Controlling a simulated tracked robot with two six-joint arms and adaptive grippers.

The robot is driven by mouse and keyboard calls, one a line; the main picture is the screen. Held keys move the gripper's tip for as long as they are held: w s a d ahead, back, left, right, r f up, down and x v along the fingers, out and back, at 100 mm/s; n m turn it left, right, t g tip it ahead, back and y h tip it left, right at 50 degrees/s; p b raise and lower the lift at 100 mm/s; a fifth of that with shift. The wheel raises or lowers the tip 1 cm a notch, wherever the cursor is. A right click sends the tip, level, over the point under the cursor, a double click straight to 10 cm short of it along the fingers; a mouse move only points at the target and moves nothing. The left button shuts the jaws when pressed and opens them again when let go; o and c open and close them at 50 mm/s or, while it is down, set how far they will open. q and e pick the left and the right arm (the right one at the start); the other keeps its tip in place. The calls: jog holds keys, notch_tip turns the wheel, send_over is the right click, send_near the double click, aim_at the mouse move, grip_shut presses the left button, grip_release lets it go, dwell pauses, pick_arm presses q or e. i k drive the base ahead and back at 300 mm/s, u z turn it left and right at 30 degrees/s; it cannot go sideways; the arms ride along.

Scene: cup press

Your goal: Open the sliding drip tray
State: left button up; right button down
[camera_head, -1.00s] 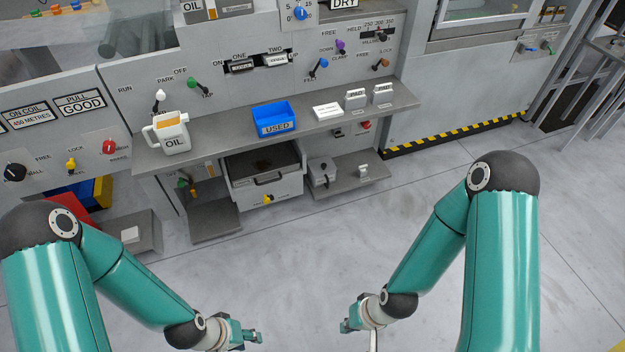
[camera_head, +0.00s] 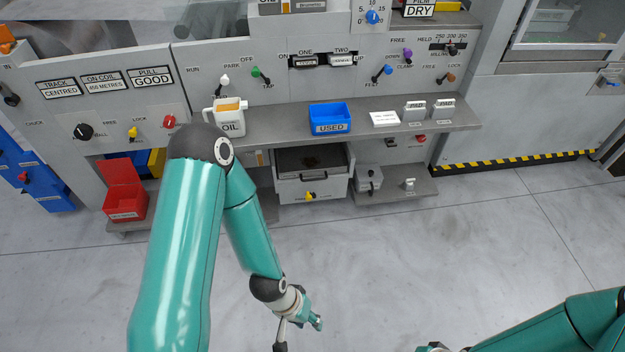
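The sliding drip tray (camera_head: 335,186) is a grey drawer-like box under the shelf, with a dark inside, a black handle (camera_head: 311,178) on its front and a yellow knob (camera_head: 310,196) below that. How far it stands out is hard to tell. My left gripper (camera_head: 299,334) is low in the picture, over the floor and well short of the tray. Its fingers look spread, with nothing between them. My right gripper (camera_head: 433,348) only just shows at the bottom edge, and its fingers are mostly cut off.
Above the tray, a shelf (camera_head: 268,126) holds an oil jug (camera_head: 230,120), a blue USED bin (camera_head: 330,120) and small labelled blocks. A grey box (camera_head: 369,180) stands on a low ledge right of the tray. A red bin (camera_head: 125,195) is at left. The floor (camera_head: 400,260) in front is clear.

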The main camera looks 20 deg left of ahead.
aim_at(326, 159)
jog(key=z, duration=0.1)
jog(key=i, duration=1)
jog(key=u, duration=0.1)
